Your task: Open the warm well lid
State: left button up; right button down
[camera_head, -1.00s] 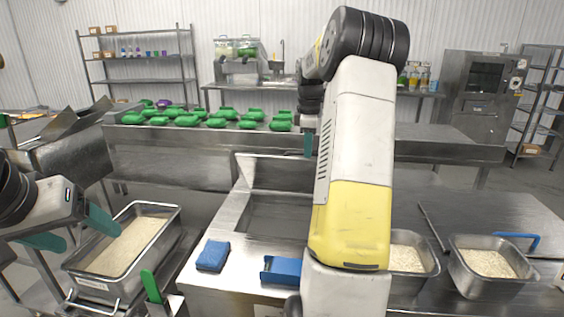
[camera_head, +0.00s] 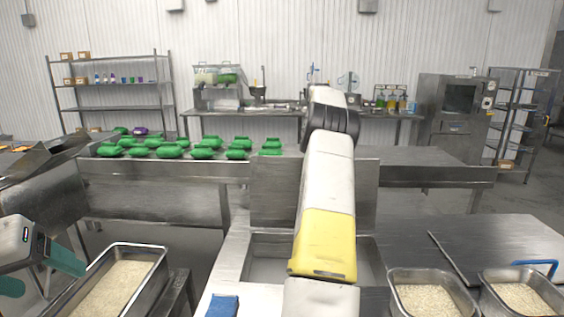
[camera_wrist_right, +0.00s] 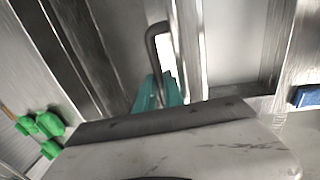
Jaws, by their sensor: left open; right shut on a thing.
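The warm well lid (camera_head: 275,190) is a steel panel standing raised at the back of the well in the head view. The well (camera_head: 262,262) is uncovered in front of it. My right arm crosses the middle of the lid and the well and hides part of both. In the right wrist view, the teal fingers of my right gripper (camera_wrist_right: 158,92) are shut on a dark bent bar handle (camera_wrist_right: 153,42). The head view hides this grip behind the arm. My left gripper (camera_head: 52,280) is open and empty at the lower left, close to a rice pan.
A long rice pan (camera_head: 153,278) stands at lower left. Two smaller rice pans, one left (camera_head: 402,298) and one right (camera_head: 497,305), stand at lower right, by a flat steel panel (camera_head: 495,240). A blue block (camera_head: 222,306) lies on the front counter. Green items (camera_head: 172,150) fill the back counter.

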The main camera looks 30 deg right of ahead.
jog(key=shift+w+d+f, duration=0.2)
jog(key=shift+w+d, duration=0.25)
jog(key=shift+w, duration=0.25)
jog(key=c, duration=1.5)
grip_release()
jog(key=shift+f, duration=0.2)
jog(key=shift+o, duration=0.2)
jog(key=r, duration=0.5)
jog(key=s+r, duration=0.1)
jog(key=r, duration=0.1)
jog(key=shift+a+r, duration=0.3)
jog(key=shift+r, duration=0.1)
jog(key=shift+s+a+r, duration=0.1)
jog(key=shift+r, duration=0.4)
